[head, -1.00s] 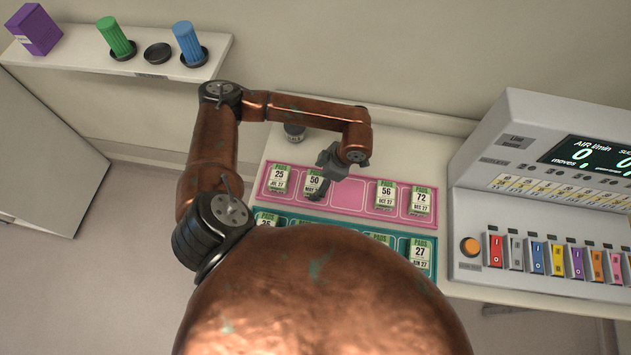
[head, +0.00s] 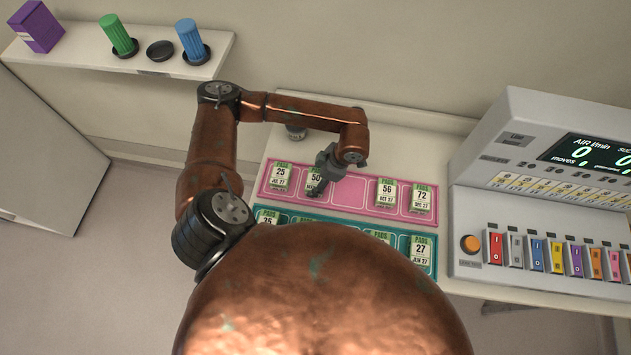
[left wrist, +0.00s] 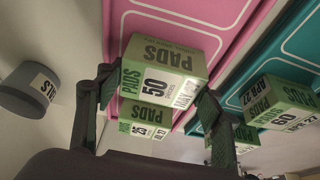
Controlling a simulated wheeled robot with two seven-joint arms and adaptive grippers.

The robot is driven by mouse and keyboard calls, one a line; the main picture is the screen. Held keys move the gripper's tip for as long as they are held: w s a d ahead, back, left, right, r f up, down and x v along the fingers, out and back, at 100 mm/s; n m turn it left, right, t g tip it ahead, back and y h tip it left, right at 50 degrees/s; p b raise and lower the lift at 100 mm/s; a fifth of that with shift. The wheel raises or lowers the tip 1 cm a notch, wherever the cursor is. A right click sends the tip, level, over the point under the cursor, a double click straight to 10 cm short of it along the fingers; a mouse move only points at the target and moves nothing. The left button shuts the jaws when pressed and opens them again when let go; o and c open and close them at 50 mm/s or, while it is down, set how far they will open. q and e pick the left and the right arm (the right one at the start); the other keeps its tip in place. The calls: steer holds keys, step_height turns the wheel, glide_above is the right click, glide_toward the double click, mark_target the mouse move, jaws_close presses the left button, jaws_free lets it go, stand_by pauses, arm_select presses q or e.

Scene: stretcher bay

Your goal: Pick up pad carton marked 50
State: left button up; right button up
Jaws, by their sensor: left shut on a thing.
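The pad carton marked 50 (head: 314,178), green and white, is in the pink tray area (head: 350,193), just right of the carton marked 25. My left gripper (head: 318,186) is at it from the right side and partly hides it. In the left wrist view the carton (left wrist: 165,65) sits between the two fingers of my left gripper (left wrist: 157,90), which are shut on it. I cannot tell whether its base is clear of the tray. My right gripper is not in view.
Other pad cartons stand in the pink tray: 25 (head: 281,176), 56 (head: 386,192) and 72 (head: 421,198). A teal tray (head: 345,229) with more cartons lies in front. A control console (head: 545,200) stands at right. A dark round container (head: 296,132) is behind.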

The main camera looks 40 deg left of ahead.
arm_select(q)
steer(key=shift+c, duration=0.9)
steer(key=shift+r, duration=0.1)
